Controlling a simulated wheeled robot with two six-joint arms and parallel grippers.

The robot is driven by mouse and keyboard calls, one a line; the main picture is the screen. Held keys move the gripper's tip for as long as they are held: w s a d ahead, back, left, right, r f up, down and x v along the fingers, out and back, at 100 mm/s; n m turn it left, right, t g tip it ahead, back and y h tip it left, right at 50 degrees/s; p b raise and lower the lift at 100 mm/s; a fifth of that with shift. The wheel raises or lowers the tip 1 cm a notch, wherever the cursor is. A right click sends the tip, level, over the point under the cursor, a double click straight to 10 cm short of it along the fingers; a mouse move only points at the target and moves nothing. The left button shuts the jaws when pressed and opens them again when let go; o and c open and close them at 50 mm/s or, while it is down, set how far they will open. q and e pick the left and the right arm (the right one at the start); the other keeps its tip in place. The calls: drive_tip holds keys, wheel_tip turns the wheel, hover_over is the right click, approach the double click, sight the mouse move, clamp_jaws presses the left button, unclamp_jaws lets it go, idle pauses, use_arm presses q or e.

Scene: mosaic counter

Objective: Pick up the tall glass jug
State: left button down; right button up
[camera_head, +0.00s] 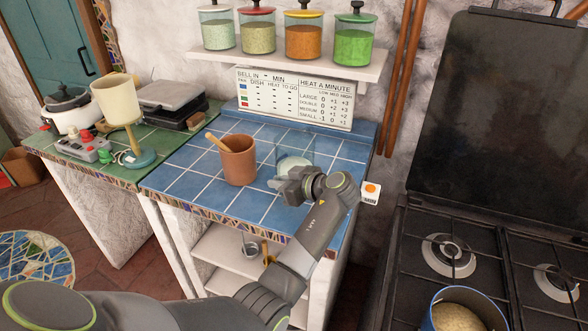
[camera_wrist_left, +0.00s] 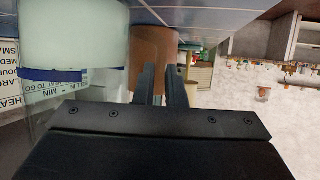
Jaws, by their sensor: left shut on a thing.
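The tall glass jug (camera_head: 297,150) is clear, with something pale and whitish low inside. It is over the blue-tiled counter (camera_head: 205,190), right of the terracotta pot. My left gripper (camera_head: 283,183) is in front of the jug's lower part and hides its base, so I cannot tell whether it touches the tiles. In the left wrist view, the jug (camera_wrist_left: 75,35) fills the upper left, beside the fingers. That gripper (camera_wrist_left: 163,86) is shut, with a narrow gap, on part of the jug; the gripped part is not clearly visible. My right gripper is not in view.
A terracotta pot (camera_head: 238,160) with a wooden spoon stands close left of the jug. A cooking chart (camera_head: 295,98) is behind, under a shelf of jars. A lamp (camera_head: 120,110) stands farther left. The stove (camera_head: 420,260) with a blue pot is right.

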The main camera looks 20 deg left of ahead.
sight(279, 163)
use_arm(q)
drive_tip(key=shift+f, duration=0.1)
idle(0.4)
drive_tip(key=shift+r, duration=0.2)
drive_tip(key=shift+w+r, duration=0.1)
drive_tip(key=shift+r, duration=0.2)
wheel_tip(279, 163, up, 9)
drive_tip(key=shift+a+r+b, duration=0.1)
drive_tip(key=shift+b, duration=0.85)
drive_tip(key=c, duration=2)
unclamp_jaws()
clamp_jaws()
